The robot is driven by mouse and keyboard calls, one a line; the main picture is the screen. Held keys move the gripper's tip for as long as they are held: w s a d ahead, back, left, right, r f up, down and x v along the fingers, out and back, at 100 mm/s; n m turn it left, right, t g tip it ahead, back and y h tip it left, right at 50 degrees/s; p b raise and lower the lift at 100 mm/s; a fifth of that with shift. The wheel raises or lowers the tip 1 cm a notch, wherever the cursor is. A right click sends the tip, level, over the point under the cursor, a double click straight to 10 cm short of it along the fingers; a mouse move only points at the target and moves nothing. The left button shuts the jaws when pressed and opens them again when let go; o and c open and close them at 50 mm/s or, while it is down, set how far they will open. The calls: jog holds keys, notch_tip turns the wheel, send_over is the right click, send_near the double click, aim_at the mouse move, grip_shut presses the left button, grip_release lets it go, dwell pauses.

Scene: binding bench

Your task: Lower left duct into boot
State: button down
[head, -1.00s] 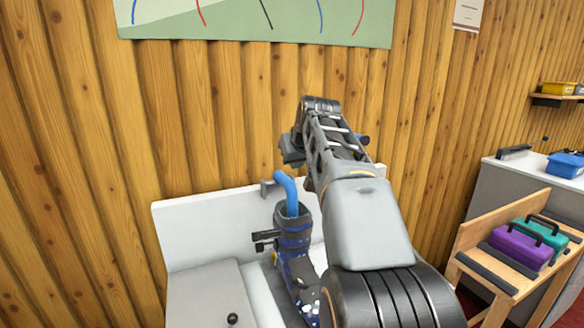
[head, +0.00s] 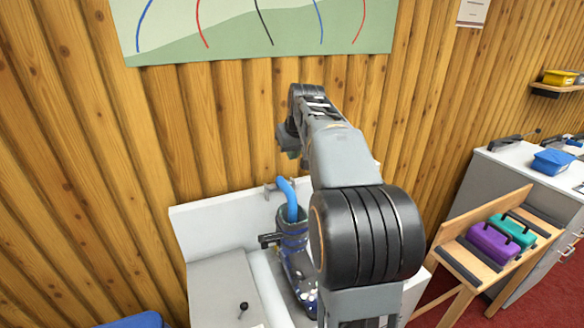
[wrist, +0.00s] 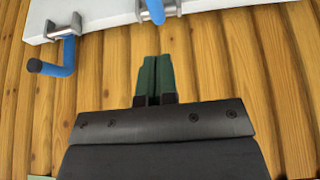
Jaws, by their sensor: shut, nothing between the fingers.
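A blue curved duct (head: 289,200) rises from a bracket on the white panel, and its lower end runs into the top of a dark blue boot (head: 294,245) in the head view. My arm hides the boot's right side. The wrist view shows two blue ducts at its top: one with a bent, dark-tipped end (wrist: 68,55) at the left, and one cut off by the frame edge (wrist: 154,10). I cannot tell which matches the head view. My gripper (wrist: 154,82) has its green fingers together with nothing between them, apart from both ducts. It is partly seen in the head view.
The boot stands in a white bench unit (head: 215,225) against a wooden plank wall. A dark clamp-like part (head: 268,240) sits beside the boot. At the right are a wooden rack (head: 470,265) with purple and teal cases, and a grey cabinet (head: 530,190).

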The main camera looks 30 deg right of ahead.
jog(key=g+p, duration=0.1)
jog(key=p, duration=0.3)
send_over(291, 195)
jog(key=s, duration=0.1)
jog(key=shift+g, duration=0.3)
jog(key=f, duration=1.3)
jog(key=shift+s+a+f, duration=0.1)
jog(key=shift+a, duration=0.15)
jog(key=shift+d+f, duration=0.15)
jog(key=shift+f, duration=0.9)
